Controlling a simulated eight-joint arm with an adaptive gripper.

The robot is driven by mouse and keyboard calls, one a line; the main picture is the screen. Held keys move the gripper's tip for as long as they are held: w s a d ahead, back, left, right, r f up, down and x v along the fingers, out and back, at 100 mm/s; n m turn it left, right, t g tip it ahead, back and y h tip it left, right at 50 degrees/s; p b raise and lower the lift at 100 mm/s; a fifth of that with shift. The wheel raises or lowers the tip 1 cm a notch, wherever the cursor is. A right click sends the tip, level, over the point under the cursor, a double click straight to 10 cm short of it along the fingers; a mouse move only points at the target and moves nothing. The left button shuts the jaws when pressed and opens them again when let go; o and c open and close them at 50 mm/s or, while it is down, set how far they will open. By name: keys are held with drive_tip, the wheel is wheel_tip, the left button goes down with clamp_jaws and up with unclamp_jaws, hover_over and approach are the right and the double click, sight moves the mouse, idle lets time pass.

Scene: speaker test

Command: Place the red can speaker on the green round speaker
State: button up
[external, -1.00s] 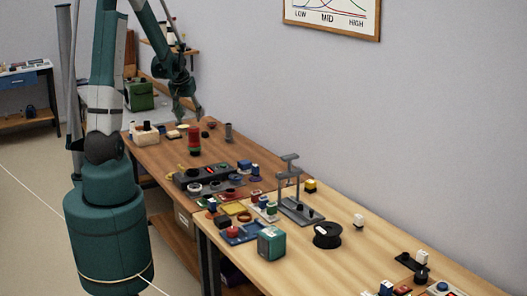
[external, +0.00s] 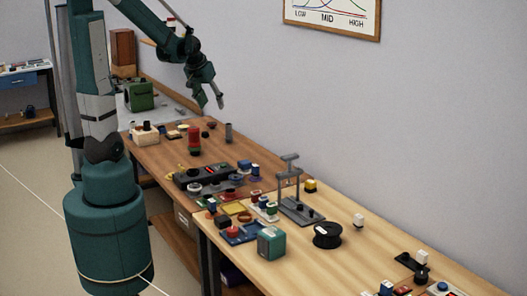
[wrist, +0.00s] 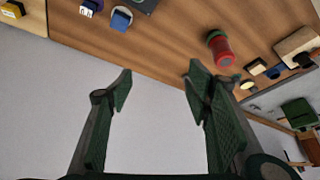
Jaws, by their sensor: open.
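The red can speaker (external: 194,134) stands upright on the brown table. A green round piece (external: 194,152) shows directly under it, apparently the green round speaker; the red can seems to rest on it. In the wrist view the red can (wrist: 223,55) is upper right, with a green rim (wrist: 212,36) at its end. My gripper (external: 214,103) is above the table, up and right of the red can and apart from it. In the wrist view my gripper (wrist: 160,72) has its fingers wide apart with nothing between them.
A black panel box (external: 205,174) lies in front of the red can. A grey cylinder (external: 228,132) stands to its right, and a white box (external: 145,135) to its left. A green case (external: 139,96) sits farther back. The grey stand (external: 290,185) rises on the nearer table.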

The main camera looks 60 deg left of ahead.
drive_tip(key=s+d+r+m+t+h, duration=0.1)
drive_tip(key=s+d, duration=0.3)
drive_tip(key=d, duration=0.6)
drive_tip(key=s+d+r+m, duration=0.3)
drive_tip(key=s+d, duration=0.2)
drive_tip(key=d, duration=0.5)
drive_tip(key=s+d+r+m+t+h, duration=0.1)
drive_tip(key=s+d, duration=0.4)
drive_tip(key=d, duration=0.6)
drive_tip(key=shift+r+m+t+h, duration=0.3)
drive_tip(key=shift+r+m, duration=0.2)
drive_tip(key=shift+r, duration=0.4)
